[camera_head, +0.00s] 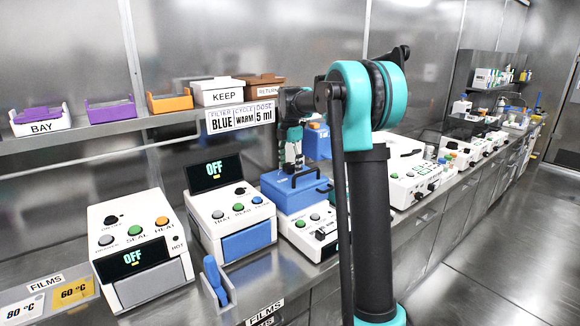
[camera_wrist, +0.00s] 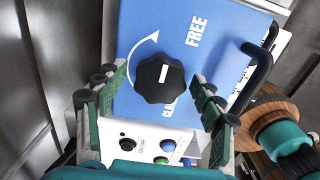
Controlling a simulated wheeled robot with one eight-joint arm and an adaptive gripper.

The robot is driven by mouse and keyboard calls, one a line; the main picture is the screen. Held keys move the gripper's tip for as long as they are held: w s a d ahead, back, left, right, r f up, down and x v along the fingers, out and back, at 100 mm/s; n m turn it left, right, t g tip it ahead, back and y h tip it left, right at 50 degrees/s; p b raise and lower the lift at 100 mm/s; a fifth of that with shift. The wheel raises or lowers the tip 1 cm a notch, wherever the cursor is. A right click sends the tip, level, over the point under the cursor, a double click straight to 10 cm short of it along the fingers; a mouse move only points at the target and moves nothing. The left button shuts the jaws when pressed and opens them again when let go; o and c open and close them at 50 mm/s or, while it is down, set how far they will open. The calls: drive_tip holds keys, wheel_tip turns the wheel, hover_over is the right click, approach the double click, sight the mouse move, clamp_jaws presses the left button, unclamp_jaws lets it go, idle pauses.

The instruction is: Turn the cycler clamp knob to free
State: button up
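The cycler (camera_head: 310,232) is a white box with a blue lid (camera_head: 290,195) on the bench in the head view. The blue lid (camera_wrist: 140,30) fills the upper middle of the wrist view. On it is a black lobed clamp knob (camera_wrist: 159,90) with a white mark pointing roughly up. A white curved arrow and the word FREE lie beyond the knob; another label is partly hidden. My gripper (camera_wrist: 160,76) is open, its green finger pads on either side of the knob with gaps showing. In the head view my gripper (camera_head: 292,165) points down over the lid, and the knob is hidden.
A black bar handle (camera_wrist: 260,65) stands at the lid's right side, close to my right finger. A machine with an OFF screen (camera_head: 232,215) stands left of the cycler. A shelf (camera_head: 160,125) with bins and a KEEP box (camera_head: 217,97) runs behind.

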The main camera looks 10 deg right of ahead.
sight(290, 165)
wheel_tip(290, 165, up, 12)
idle(0.7)
